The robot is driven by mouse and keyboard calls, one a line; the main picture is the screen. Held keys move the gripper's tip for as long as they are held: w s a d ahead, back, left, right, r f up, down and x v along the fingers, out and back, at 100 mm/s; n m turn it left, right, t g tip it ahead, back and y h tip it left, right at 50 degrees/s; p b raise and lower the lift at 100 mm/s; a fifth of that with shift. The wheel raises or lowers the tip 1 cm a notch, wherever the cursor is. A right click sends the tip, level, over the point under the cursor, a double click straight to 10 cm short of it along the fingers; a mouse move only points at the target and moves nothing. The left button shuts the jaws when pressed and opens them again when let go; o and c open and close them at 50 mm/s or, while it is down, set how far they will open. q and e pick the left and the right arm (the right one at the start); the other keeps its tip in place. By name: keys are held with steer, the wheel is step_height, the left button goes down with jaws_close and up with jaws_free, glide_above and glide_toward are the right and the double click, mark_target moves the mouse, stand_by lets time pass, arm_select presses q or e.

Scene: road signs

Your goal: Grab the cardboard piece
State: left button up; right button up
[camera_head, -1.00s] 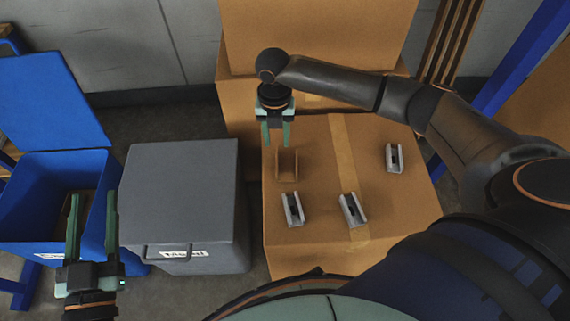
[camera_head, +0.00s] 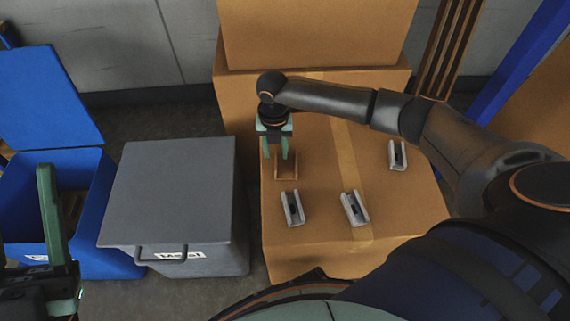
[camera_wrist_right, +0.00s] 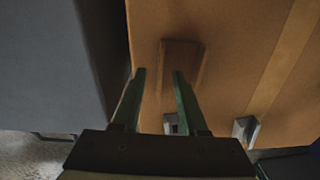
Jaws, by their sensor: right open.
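The cardboard piece (camera_head: 287,171) is a small brown channel-shaped piece on top of a large cardboard box, near its left edge. It also shows in the right wrist view (camera_wrist_right: 182,55), ahead of the fingertips and toward the right finger. My right gripper (camera_head: 276,157) is open and points down at the piece's far end. In the head view one finger overlaps the piece; I cannot tell whether they touch. In the wrist view the open fingers (camera_wrist_right: 160,73) have nothing between them. My left gripper (camera_head: 24,212) is open and partly cut off at the left edge.
Several grey metal channel pieces (camera_head: 293,208) lie on the cardboard box (camera_head: 400,220). A closed grey bin (camera_head: 175,190) stands left of it, and an open blue bin (camera_head: 98,225) farther left. Another cardboard box (camera_head: 315,35) rises behind.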

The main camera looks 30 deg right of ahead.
step_height(320, 180, down, 2)
steer(key=shift+f, duration=0.15)
jaws_close()
stand_by(0.3)
